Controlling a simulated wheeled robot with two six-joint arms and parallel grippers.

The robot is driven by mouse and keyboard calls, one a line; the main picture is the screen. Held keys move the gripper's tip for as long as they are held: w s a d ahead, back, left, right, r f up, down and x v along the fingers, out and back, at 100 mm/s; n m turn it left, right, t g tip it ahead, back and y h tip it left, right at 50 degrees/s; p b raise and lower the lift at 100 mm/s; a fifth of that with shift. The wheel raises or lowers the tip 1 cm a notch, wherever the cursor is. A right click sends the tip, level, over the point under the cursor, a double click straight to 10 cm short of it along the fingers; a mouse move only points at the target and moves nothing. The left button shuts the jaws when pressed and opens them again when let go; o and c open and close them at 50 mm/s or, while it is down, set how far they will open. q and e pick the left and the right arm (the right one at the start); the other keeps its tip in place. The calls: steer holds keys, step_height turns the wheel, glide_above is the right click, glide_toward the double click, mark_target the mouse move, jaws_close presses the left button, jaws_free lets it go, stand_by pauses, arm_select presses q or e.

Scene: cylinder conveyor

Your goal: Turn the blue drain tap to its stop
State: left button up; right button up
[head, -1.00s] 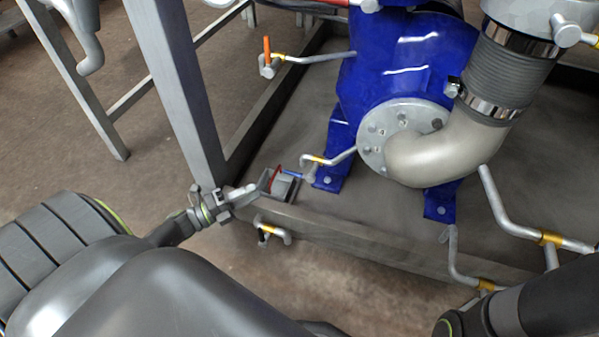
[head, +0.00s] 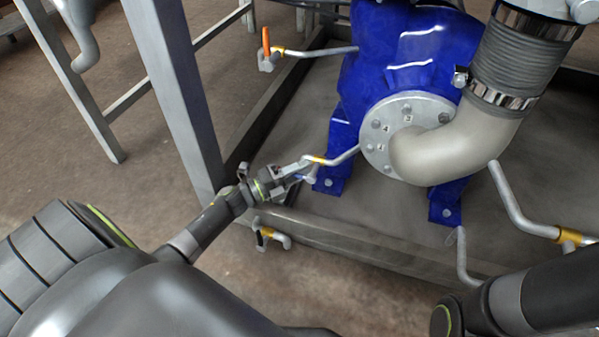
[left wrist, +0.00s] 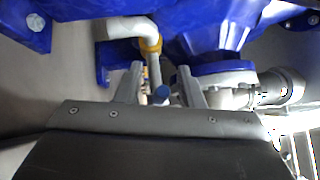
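The blue drain tap (left wrist: 162,91) shows in the left wrist view as a small blue handle end between my two fingers, below a grey pipe with a yellow band (left wrist: 151,44). In the head view only a sliver of blue shows at my left gripper (head: 298,171), and the fingers cover most of the tap. The left gripper is open, one finger on either side of the handle. I cannot tell whether either finger touches it. My right gripper is out of view; only part of that arm shows at the lower right.
A blue pump body (head: 385,60) with a round grey flange (head: 407,105) stands behind the tap. A tap with an orange handle (head: 266,40) is further back. Another small tap (head: 275,238) sits below the frame's front edge. A grey frame post (head: 172,95) rises left of my gripper.

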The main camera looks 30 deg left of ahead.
arm_select(q)
jaws_close()
steer(key=shift+r, duration=0.1)
stand_by(0.5)
